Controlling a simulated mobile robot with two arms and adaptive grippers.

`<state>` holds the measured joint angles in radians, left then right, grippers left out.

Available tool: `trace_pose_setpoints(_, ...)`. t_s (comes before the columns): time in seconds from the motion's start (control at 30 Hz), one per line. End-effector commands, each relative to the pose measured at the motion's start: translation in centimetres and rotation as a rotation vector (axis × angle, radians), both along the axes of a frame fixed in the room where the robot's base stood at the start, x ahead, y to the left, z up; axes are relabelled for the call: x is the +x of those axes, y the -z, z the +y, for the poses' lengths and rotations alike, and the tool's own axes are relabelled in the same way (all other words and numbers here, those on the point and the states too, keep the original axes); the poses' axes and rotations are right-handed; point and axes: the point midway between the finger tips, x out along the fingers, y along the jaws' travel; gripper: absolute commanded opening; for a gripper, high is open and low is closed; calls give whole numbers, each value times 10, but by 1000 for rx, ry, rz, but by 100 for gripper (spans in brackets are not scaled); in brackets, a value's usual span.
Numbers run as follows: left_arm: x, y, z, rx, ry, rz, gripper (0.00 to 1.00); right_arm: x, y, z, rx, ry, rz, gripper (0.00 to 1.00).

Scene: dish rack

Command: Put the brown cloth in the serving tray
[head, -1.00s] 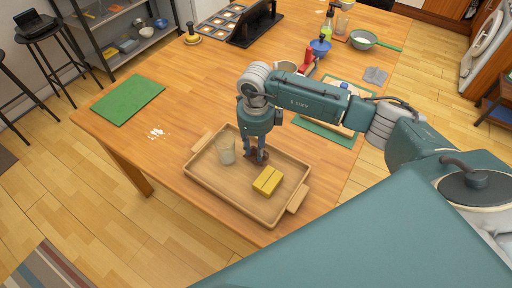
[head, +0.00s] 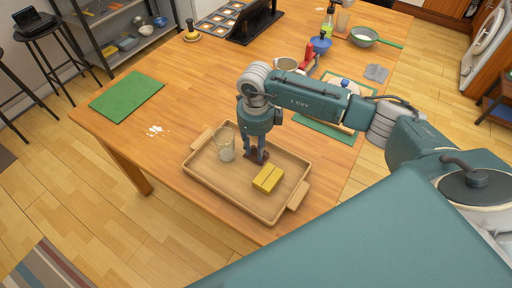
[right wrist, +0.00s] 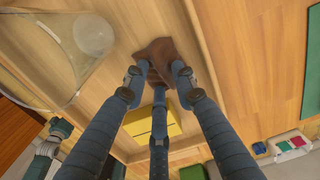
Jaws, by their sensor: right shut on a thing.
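The brown cloth (head: 251,160) is a small dark piece inside the wooden serving tray (head: 228,198), at the tray's middle. My right gripper (head: 257,154) points down into the tray, and its fingers are shut on the cloth. In the right wrist view the cloth (right wrist: 157,50) is bunched at the fingertips (right wrist: 157,72). I cannot tell whether it touches the tray floor. My left gripper is in neither view.
A clear glass (head: 226,146) stands in the tray just left of the gripper. A yellow block (head: 267,179) lies in the tray right of and nearer than the cloth. A green mat (head: 127,96) lies at the table's left. The table around the tray's left is mostly clear.

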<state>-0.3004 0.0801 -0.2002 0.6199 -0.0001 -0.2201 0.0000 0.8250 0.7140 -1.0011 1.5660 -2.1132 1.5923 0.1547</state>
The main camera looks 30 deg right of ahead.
Motion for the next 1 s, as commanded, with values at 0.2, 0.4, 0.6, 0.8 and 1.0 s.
trace_pose_setpoints(0.2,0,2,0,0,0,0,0,0,3,0,0,0,0,7)
trace_pose_setpoints(0.4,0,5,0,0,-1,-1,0,0,5,0,0,0,0,29)
trace_pose_setpoints(0.6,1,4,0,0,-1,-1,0,0,5,0,0,0,0,49)
trace_pose_setpoints(0.8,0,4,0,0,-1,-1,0,0,4,0,0,0,0,49)
trace_pose_setpoints(1.0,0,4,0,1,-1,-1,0,1,-18,0,1,0,-4,49)
